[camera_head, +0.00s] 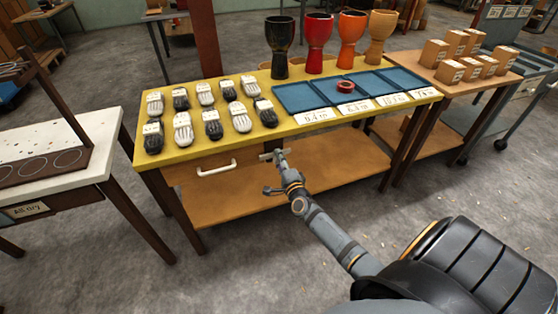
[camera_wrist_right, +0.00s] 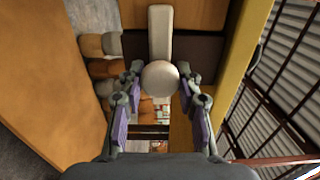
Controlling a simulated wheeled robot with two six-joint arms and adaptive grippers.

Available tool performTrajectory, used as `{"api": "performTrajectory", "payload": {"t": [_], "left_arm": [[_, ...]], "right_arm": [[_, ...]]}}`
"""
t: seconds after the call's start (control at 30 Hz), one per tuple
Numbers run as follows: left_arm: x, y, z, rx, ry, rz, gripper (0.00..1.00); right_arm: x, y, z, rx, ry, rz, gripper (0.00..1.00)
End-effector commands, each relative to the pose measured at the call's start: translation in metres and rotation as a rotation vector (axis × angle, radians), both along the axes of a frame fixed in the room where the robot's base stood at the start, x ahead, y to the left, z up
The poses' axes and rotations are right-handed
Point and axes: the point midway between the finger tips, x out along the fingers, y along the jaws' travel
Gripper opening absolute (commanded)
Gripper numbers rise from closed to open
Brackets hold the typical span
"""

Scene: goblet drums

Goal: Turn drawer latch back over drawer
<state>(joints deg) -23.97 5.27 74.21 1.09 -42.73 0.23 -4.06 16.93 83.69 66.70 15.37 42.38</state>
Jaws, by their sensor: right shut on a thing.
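The drawer (camera_head: 207,168) with a brown front and a white bar handle (camera_head: 216,168) sits under the yellow table top and looks shut. The pale drawer latch (camera_wrist_right: 160,32) shows in the right wrist view as a bar ending in a round knob (camera_wrist_right: 160,78). My right gripper (camera_head: 275,158) is at the table's front edge, just right of the drawer. The fingers hide much of the latch in the head view. My left gripper is out of view.
A lower shelf (camera_head: 235,203) lies below. A speckled table (camera_head: 98,128) stands left, with floor between.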

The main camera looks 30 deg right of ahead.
Motion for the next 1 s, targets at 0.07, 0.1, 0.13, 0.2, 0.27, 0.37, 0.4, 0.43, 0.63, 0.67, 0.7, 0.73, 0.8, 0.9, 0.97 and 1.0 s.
{"api": "performTrajectory", "payload": {"t": [0.07, 0.1, 0.13, 0.2, 0.27, 0.37, 0.4, 0.43, 0.63, 0.67, 0.7, 0.73, 0.8, 0.9, 0.97, 1.0], "left_arm": [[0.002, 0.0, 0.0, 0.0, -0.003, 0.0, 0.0], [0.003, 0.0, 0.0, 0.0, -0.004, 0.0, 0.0], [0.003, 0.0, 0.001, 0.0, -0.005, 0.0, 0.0], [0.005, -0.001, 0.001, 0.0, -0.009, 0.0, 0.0], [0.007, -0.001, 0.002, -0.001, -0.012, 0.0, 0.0], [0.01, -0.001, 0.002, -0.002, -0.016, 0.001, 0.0], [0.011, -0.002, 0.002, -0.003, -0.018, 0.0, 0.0], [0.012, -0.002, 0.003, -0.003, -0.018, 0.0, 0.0], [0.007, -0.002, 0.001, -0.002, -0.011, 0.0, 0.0], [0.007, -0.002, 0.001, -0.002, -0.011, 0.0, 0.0], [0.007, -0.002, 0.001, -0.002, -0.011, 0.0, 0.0], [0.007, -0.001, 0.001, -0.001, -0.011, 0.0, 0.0], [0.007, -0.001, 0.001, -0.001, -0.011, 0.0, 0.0], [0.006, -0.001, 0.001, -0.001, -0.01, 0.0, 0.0], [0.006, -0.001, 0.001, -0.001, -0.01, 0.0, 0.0], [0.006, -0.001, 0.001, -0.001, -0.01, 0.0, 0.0]], "right_arm": [[-0.001, 0.0, -0.002, 0.002, 0.004, 0.0, 0.03], [-0.001, 0.0, -0.002, 0.002, 0.004, 0.0, 0.35], [-0.001, 0.0, -0.002, 0.002, 0.004, 0.0, 0.39], [-0.001, 0.0, -0.002, 0.002, 0.003, 0.0, 0.49], [-0.001, 0.0, -0.002, 0.001, 0.003, 0.0, 0.57], [0.0, 0.0, -0.001, 0.0, 0.002, 0.0, 0.57], [0.0, 0.0, -0.001, 0.0, 0.002, 0.0, 0.57], [0.0, 0.0, -0.001, 0.0, 0.001, 0.0, 0.57], [-0.007, 0.002, -0.001, 0.001, 0.002, 0.0, 0.57], [-0.011, 0.003, -0.002, 0.001, 0.003, 0.001, 0.57], [-0.018, 0.004, -0.002, 0.0, 0.003, 0.001, 0.57], [-0.025, 0.006, -0.002, 0.001, 0.004, 0.001, 0.57], [-0.041, 0.01, -0.002, -0.001, 0.005, 0.001, 0.57], [-0.066, 0.016, -0.002, 0.0, 0.004, 0.001, 0.57], [-0.08, 0.019, -0.002, -0.001, 0.006, 0.001, 0.57], [-0.088, 0.021, -0.002, 0.0, 0.005, 0.001, 0.57]]}}
